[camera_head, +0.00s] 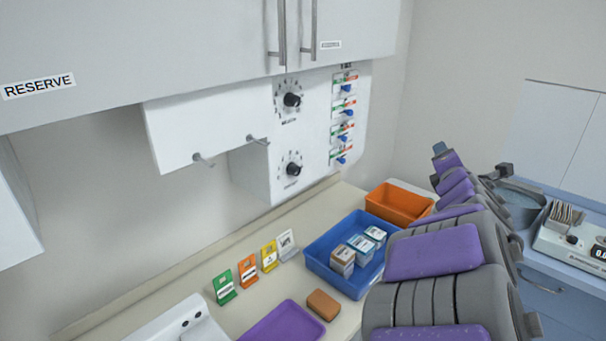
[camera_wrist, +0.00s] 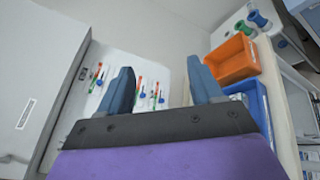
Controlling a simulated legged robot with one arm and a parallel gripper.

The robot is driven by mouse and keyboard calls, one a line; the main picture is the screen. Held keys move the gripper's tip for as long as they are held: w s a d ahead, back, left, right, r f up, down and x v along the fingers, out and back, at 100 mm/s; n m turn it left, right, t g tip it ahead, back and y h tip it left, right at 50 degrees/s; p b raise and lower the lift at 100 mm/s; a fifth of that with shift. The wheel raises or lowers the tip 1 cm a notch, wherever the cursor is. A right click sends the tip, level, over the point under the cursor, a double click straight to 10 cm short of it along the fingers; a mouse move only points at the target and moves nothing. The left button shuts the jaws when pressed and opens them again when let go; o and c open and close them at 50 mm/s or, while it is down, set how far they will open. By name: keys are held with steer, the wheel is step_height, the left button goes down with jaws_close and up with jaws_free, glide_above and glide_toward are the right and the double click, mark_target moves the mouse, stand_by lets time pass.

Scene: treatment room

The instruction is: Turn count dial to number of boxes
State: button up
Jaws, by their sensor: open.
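Two black dials are on the white wall panel: an upper dial (camera_head: 291,100) and a lower dial (camera_head: 293,169), each ringed by marks. Their labels are too small to read, so I cannot tell which is the count dial. A blue tray (camera_head: 317,273) on the counter holds three small boxes (camera_head: 342,260), grouped together. My gripper (camera_wrist: 164,82) is open and empty in the wrist view, its blue-grey fingers apart before the panel. In the head view only a blue-grey fingertip (camera_head: 440,148) shows, right of the panel and apart from both dials.
A column of blue-knobbed switches (camera_head: 345,113) is right of the dials. An orange bin (camera_head: 399,203) stands behind the blue tray. Coloured cards (camera_head: 248,269), a brown block (camera_head: 323,304) and a purple tray (camera_head: 283,323) are on the counter. A white cabinet (camera_head: 200,130) juts out left of the dials.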

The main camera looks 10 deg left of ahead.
steer(key=w+a+f+n+y, duration=0.1)
steer(key=w+a+n+y, duration=0.2)
steer(key=a+n, duration=0.15)
steer(key=n+g+y+b, duration=0.1)
steer(key=n+g+y, duration=0.5)
steer(key=n+y, duration=1)
glide_toward(298, 171)
steer(key=w+a, duration=0.1)
steer(key=a, duration=0.1)
steer(key=w+a+n+h, duration=0.1)
steer(key=a, duration=0.1)
steer(key=w+a+r+n+b, duration=0.1)
steer(key=w+a, duration=0.1)
steer(key=shift+a+r+n+h, duration=0.1)
steer(key=shift+n+h, duration=0.15)
steer(key=shift+h, duration=0.15)
steer(key=shift+x, duration=1.1)
steer(key=shift+r, duration=0.1)
steer(key=c, duration=1)
